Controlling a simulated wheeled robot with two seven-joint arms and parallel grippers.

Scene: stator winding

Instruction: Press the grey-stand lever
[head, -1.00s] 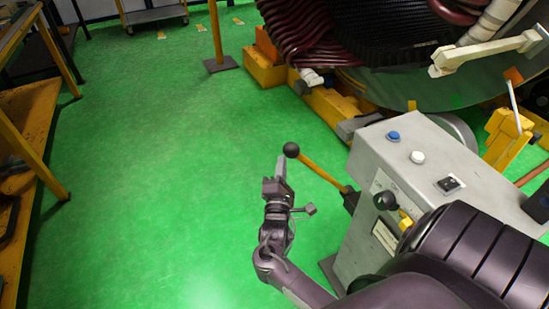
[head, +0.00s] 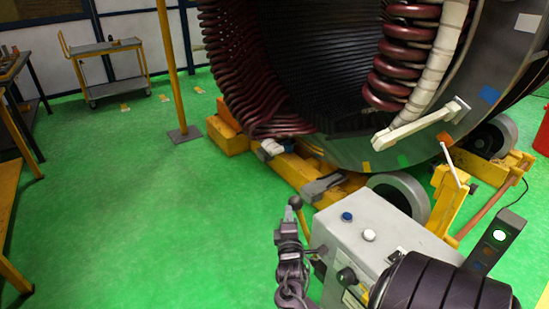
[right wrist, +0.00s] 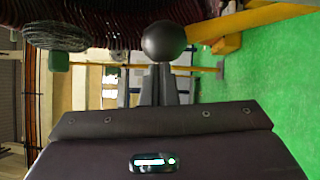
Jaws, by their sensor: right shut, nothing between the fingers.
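The grey stand (head: 398,226) is at the lower right of the head view. Its lever has a black ball knob (head: 296,202) and a yellow rod (head: 305,228), which is partly hidden behind my right gripper (head: 289,214). That gripper is shut and empty, close beside the knob. In the right wrist view the black ball (right wrist: 164,41) stands just beyond the fingertips of my right gripper (right wrist: 154,75). I cannot tell whether they touch. My left gripper is out of view.
The stand carries a blue button (head: 347,216), a white button (head: 369,235) and a black knob (head: 346,276). The large stator (head: 330,60) rises behind. Green floor (head: 130,200) lies clear to the left.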

